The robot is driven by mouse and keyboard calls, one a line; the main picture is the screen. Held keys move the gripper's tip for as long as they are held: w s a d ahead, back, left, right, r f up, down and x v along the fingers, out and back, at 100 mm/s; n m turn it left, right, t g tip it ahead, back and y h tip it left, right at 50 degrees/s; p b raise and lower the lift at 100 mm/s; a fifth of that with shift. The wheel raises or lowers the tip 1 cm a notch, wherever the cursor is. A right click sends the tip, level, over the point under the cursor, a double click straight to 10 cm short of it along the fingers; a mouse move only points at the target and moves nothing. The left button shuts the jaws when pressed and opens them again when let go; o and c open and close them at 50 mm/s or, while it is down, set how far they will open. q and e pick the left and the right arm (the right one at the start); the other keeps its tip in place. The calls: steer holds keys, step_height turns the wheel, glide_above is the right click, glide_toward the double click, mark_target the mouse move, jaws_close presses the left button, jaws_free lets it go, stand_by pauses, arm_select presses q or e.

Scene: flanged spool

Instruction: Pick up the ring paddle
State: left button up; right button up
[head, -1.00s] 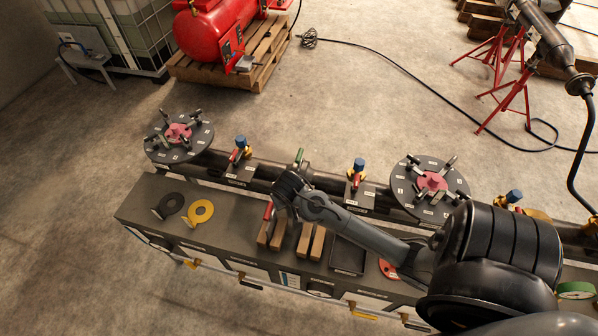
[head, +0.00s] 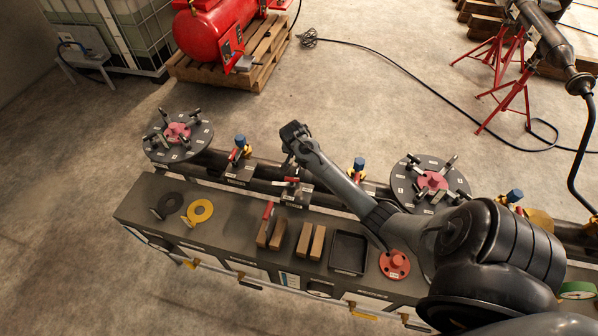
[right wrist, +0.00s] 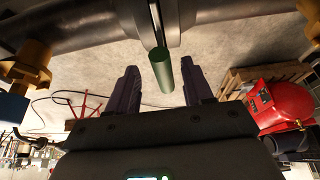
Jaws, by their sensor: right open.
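A yellow ring (head: 200,211) with a tab lies flat on the left part of the bench. A dark grey ring-shaped paddle (head: 170,205) with a pale tab lies just left of it. My right gripper (head: 291,152) is far to their right, over the pipe behind the bench. In the right wrist view its two fingers (right wrist: 162,88) are apart, with a green cylindrical handle (right wrist: 161,70) showing between them. I cannot tell whether they touch it. My left gripper is not in view.
Wooden blocks (head: 304,241), a black tray (head: 348,252) and a red flange (head: 394,264) sit on the bench (head: 235,225). A pipe with blue-topped valves and round clamp-bearing flanges (head: 178,137) runs behind it.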

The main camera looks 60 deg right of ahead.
mark_target(299, 170)
steer(key=shift+a+b+x, duration=0.1)
steer(key=shift+b+x, duration=0.1)
steer(key=shift+x, duration=1.05)
steer(key=shift+a+b+x, duration=0.15)
steer(key=shift+x, duration=1.1)
steer(key=shift+w+f, duration=0.1)
steer(key=shift+w, duration=0.05)
steer(key=shift+c, duration=0.3)
jaws_close()
